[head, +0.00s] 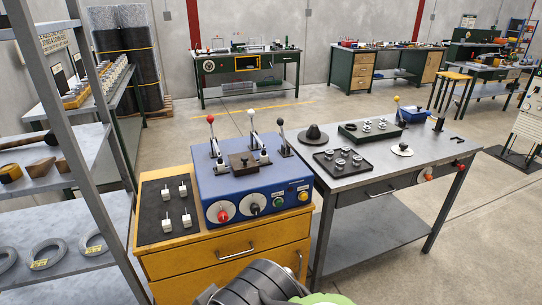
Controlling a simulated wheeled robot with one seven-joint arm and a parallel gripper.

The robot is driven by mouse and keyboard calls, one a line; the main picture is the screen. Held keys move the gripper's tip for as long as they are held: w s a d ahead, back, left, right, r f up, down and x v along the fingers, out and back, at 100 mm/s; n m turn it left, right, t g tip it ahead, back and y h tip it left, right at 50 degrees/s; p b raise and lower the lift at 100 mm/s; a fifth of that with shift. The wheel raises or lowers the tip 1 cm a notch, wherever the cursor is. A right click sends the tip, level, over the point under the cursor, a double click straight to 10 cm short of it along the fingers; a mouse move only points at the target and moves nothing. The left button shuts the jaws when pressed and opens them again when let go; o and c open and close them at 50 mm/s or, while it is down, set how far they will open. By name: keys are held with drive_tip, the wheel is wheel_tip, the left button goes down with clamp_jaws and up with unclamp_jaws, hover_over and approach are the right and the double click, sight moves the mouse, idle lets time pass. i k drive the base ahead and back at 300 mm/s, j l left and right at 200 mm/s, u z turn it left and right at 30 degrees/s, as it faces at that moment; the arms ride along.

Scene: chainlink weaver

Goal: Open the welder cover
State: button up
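The welder appears to be the blue box (255,190) on top of a yellow wooden cabinet. A small dark brown block or plate (243,163) with a knob lies on its top face; it may be the cover, and it looks closed. Levers stand on the welder: one with a red knob (211,119), one with a white knob (252,113) and one with a black knob (280,121). Its front has a red dial (223,215) and a black dial (254,209). Dark parts of my arm show at the bottom edge, below the cabinet drawers. My gripper's fingers are not visible.
A black mat (153,222) with several small white pieces lies left of the welder. A grey metal table (350,180) with trays and small parts stands close on the right. A metal shelf rack (62,290) stands close on the left. Open floor lies behind.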

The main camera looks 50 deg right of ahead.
sight(243, 164)
drive_tip(key=z, duration=1.25)
drive_tip(key=i+j, duration=1.05)
